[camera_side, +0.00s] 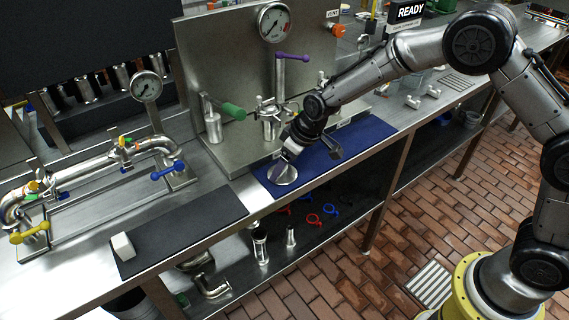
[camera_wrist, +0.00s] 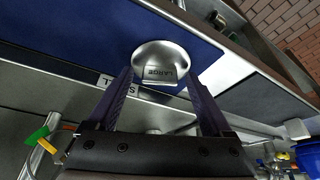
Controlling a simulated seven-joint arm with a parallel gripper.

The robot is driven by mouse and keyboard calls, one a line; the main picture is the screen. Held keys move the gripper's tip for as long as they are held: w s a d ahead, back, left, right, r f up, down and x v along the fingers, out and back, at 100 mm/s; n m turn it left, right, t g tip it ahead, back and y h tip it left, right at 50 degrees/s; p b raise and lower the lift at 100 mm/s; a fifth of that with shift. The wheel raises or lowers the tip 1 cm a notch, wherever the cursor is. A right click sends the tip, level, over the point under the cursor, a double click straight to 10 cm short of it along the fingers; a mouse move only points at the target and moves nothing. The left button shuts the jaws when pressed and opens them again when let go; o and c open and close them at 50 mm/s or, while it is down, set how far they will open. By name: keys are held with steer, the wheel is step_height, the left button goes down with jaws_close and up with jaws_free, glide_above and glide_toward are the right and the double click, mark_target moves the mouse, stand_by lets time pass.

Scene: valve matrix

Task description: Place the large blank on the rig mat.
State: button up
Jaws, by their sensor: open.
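The large blank, a round silver metal disc marked LARGE, lies on the blue rig mat (camera_side: 350,145) near the mat's left end in the side view; the blank (camera_side: 283,173) looks flat there. In the wrist view the blank (camera_wrist: 162,60) shows beyond and between my gripper's fingers, with the blue mat (camera_wrist: 75,30) around its far side. My gripper (camera_side: 300,150) is low over the mat, just beside the blank. Its two dark fingers (camera_wrist: 160,95) are spread apart, with the blank's near edge between their tips. I cannot tell whether either finger touches it.
A dark grey mat (camera_side: 180,230) with a white block (camera_side: 122,246) lies to the left. A steel panel with a gauge (camera_side: 273,22), a purple-handled valve (camera_side: 292,57) and a green-handled valve (camera_side: 232,111) stands behind my gripper. The blue mat's right part is clear.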

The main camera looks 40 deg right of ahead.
steer(key=v, duration=1.2)
steer(key=shift+r, duration=0.25)
steer(key=s+d+r+m+t, duration=0.1)
steer(key=s+d+r, duration=0.35)
steer(key=s, duration=0.35)
steer(key=s+d+r+m, duration=0.1)
steer(key=s+d+r, duration=0.35)
steer(key=s, duration=0.35)
steer(key=s+d+m+h, duration=0.1)
steer(key=s+d+m, duration=0.1)
steer(key=s, duration=1.1)
steer(key=shift+s+d+f+h, duration=0.4)
steer(key=shift+d, duration=0.1)
